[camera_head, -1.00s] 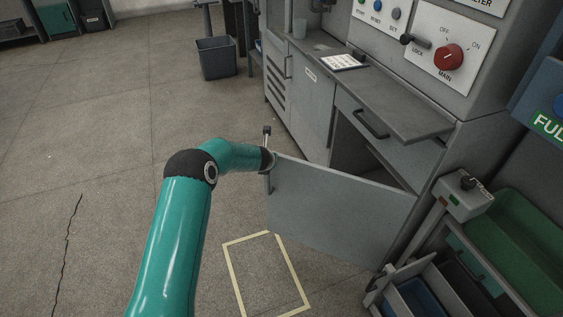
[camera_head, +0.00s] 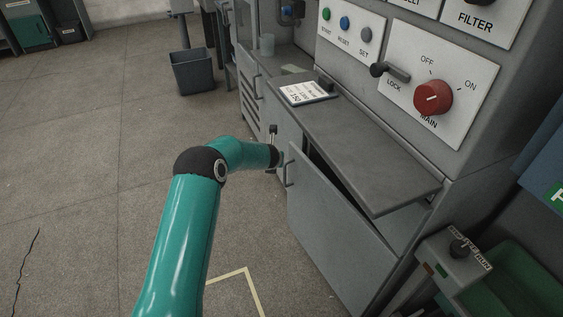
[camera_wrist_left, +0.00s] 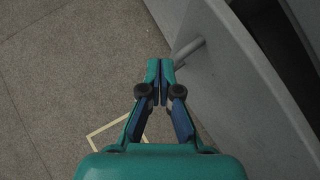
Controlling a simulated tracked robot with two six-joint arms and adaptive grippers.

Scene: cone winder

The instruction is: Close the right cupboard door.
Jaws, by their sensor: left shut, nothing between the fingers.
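The right cupboard door (camera_head: 338,232) is a grey panel under the worktop of the machine. It stands ajar, with a dark gap along its top edge. Its bar handle (camera_head: 289,168) is on its left side. In the left wrist view, the door (camera_wrist_left: 235,85) is to the right, with its handle (camera_wrist_left: 188,50) close to the fingertips. My left gripper (camera_wrist_left: 160,64) is shut with nothing between its fingers, beside the handle. I cannot tell whether it touches the door. My right gripper is not in view.
A worktop (camera_head: 372,162) overhangs the door, with a white label card (camera_head: 307,93) on it. A control panel with a red main switch (camera_head: 432,98) stands above. At the lower right are a small control box (camera_head: 455,258) and a green tray (camera_head: 505,290). The floor at left is open.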

